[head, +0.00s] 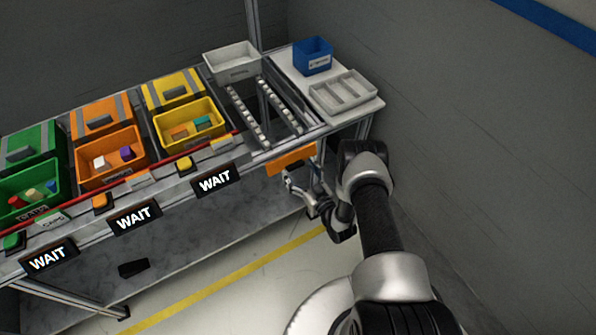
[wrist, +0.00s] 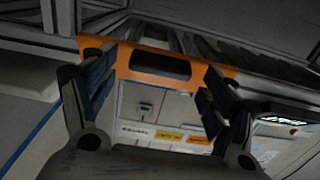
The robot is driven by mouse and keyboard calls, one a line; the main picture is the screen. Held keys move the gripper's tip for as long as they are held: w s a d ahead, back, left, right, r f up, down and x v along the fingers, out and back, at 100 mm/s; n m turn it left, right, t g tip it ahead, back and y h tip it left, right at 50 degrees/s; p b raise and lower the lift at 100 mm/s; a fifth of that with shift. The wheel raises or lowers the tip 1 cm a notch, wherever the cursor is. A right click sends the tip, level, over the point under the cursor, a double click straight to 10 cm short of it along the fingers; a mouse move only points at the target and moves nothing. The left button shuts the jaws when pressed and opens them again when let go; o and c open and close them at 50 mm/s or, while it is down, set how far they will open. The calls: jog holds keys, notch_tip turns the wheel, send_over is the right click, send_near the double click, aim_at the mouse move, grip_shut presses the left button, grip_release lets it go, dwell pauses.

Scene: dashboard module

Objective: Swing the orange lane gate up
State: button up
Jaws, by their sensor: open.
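The orange lane gate (head: 291,160) is at the front end of the roller lane (head: 265,112) in the head view, hanging at the bench's front edge. In the wrist view the gate (wrist: 125,62) runs across the upper middle, with a dark slot or handle (wrist: 160,67) in its centre. My gripper (head: 302,178) is open and empty, just in front of and below the gate. In the wrist view my gripper's fingers (wrist: 155,80) stand on either side of the dark part, overlapping the gate in the picture. I cannot tell whether they touch it.
A white tray (head: 232,60) sits at the lane's back end. A blue bin (head: 313,56) and a grey divided tray (head: 343,93) stand to the right. Yellow (head: 215,138), orange (head: 83,182) and green bins line the left. A wall rises close on the right.

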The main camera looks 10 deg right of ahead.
jog(key=shift+w+a, duration=0.2)
jog(key=shift+w, duration=0.4)
jog(key=shift+c, duration=0.5)
jog(key=c, duration=1.4)
jog(key=shift+r, duration=0.1)
